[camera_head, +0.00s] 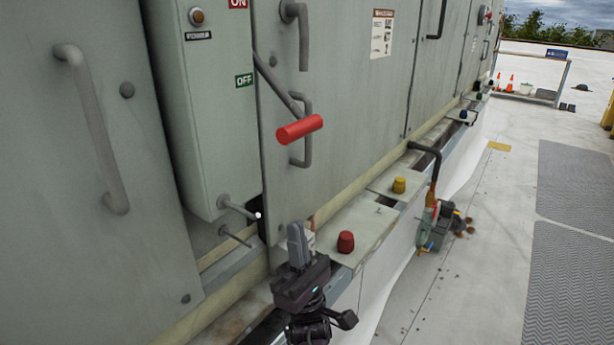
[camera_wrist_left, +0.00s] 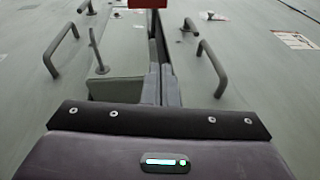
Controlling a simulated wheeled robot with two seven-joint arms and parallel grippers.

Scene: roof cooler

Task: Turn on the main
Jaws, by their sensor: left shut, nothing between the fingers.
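The main switch box (camera_head: 205,110) is a tall grey box on the left, with a red ON label (camera_head: 238,3) at the top and a green OFF label (camera_head: 244,81) below it. A grey lever slants down from its right side to a red handle (camera_head: 300,128), which is lower than the OFF label. The red handle also shows at the top edge of the wrist view (camera_wrist_left: 148,3). My left gripper (camera_head: 296,232) is below the handle, apart from it, fingers pointing up. Its fingers (camera_wrist_left: 161,82) are together and empty in the wrist view. My right gripper is not in view.
A bent grey door handle (camera_head: 304,145) is just behind the red handle. A red knob (camera_head: 346,242) and a yellow knob (camera_head: 399,185) stand on the ledge right of my gripper. Another door handle (camera_head: 95,130) is at far left. Open roof floor lies to the right.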

